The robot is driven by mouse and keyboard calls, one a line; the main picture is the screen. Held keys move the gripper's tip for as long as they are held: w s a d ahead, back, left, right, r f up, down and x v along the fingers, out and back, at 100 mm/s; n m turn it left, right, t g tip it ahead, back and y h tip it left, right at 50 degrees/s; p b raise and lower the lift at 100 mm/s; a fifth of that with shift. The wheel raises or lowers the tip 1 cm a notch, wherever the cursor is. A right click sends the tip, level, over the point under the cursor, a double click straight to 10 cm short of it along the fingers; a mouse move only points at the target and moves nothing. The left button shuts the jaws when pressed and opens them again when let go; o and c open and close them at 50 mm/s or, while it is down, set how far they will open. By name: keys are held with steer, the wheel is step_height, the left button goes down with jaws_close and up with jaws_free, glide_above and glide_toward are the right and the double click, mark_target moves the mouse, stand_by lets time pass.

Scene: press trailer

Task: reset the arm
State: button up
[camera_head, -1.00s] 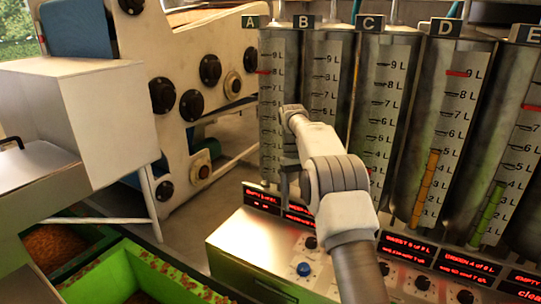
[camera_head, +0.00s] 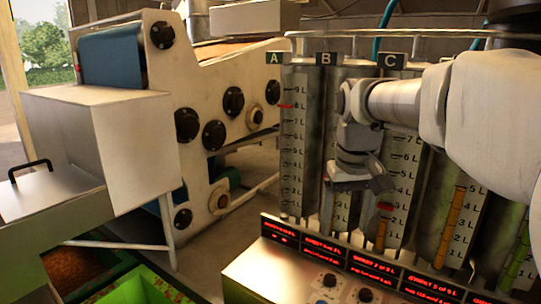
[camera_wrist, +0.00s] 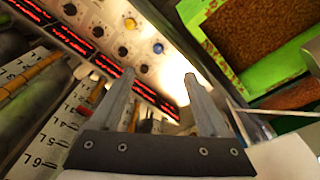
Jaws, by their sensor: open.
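My arm reaches in from the right in the head view and bends down at the wrist. My gripper (camera_head: 362,184) hangs in front of the cylinders marked B and C, above the control panel. In the wrist view my gripper (camera_wrist: 158,95) shows two fingers spread apart with nothing between them. The panel (camera_wrist: 145,50) with its knobs and red displays lies beyond the fingertips. In the head view my arm hides parts of the cylinders on the right.
Metal measuring cylinders (camera_head: 299,150) stand in a row behind the control panel (camera_head: 285,268). A cream press machine (camera_head: 215,75) stands at the left. A white box (camera_head: 125,130) is before it. A green crate (camera_head: 150,290) is at the lower left.

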steer(key=s+f+t, duration=0.2)
steer(key=s, duration=0.7)
steer(key=s+f+m+t, duration=0.1)
steer(key=s+f+t, duration=0.1)
steer(key=s, duration=0.7)
steer(key=shift+f, duration=0.85)
steer(key=shift+d, duration=0.15)
